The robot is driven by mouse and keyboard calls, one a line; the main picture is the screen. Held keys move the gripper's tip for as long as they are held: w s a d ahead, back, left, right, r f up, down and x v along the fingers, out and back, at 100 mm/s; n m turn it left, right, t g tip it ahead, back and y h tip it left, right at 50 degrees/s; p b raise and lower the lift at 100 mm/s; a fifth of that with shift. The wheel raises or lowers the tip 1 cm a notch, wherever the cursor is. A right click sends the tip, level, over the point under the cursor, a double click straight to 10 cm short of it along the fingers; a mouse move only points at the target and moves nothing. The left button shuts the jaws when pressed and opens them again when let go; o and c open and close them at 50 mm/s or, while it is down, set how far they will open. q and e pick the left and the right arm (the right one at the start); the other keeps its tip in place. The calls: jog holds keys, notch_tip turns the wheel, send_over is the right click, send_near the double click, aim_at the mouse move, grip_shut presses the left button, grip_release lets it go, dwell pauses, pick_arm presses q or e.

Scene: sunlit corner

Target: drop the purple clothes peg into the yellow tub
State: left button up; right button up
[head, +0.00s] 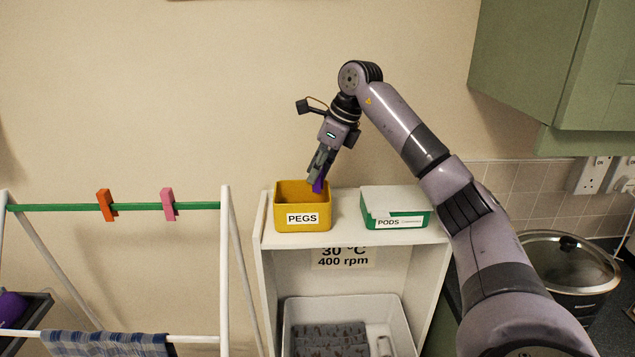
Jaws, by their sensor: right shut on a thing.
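The yellow tub (292,222), labelled PEGS, stands on top of the white shelf unit at its left end. My right gripper (319,183) points down at the tub's upper right side and is shut on the purple clothes peg (320,182). The peg shows only partly between the fingers. It overlaps the tub's right rim in the picture; I cannot tell whether it is over the opening or touches the rim. My left gripper is not in view.
A green tub labelled PODS with a white lid (394,198) stands right of the yellow tub. A drying rack on the left carries an orange peg (105,205) and a pink peg (169,204) on its green rail. A lidded pot (568,262) sits at the right.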

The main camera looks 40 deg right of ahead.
aim_at(318, 186)
jog(key=shift+f, duration=1.55)
jog(key=shift+f, duration=0.1)
jog(key=shift+f, duration=0.5)
jog(key=o, duration=0.5)
